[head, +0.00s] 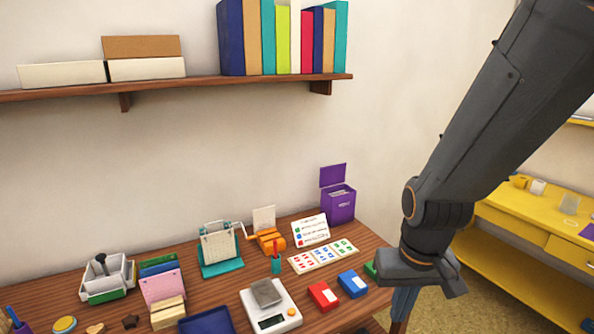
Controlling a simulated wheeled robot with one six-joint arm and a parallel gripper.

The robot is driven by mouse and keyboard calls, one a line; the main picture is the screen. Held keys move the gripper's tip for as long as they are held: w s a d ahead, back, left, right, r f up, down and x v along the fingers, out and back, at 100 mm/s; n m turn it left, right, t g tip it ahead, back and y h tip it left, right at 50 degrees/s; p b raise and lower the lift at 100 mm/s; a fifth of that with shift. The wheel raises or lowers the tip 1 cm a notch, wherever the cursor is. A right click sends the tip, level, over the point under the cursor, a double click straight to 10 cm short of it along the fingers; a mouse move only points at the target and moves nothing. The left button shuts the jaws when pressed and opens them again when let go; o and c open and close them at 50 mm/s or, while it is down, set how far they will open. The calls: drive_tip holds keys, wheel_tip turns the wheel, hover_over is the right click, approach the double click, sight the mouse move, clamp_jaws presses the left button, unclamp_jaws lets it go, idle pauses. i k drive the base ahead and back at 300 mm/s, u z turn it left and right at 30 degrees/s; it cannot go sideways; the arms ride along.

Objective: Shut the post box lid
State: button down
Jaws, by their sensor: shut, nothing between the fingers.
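The purple post box (338,208) stands at the back right of the wooden table, near the wall. Its purple lid (333,174) is open, standing raised above the back of the box. Pale paper edges show in the open top. My gripper (422,271) is at the right, in front of and lower in the picture than the box, clear of the lid. It is shut and empty; its fingertips are hard to make out.
Red (323,295) and blue (352,283) inkpads and a scale (271,307) are nearer. A shelf (200,85) hangs above. A yellow bench (530,222) stands right.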

sight(332, 174)
drive_tip(key=i, duration=1.2)
drive_tip(key=z, duration=0.2)
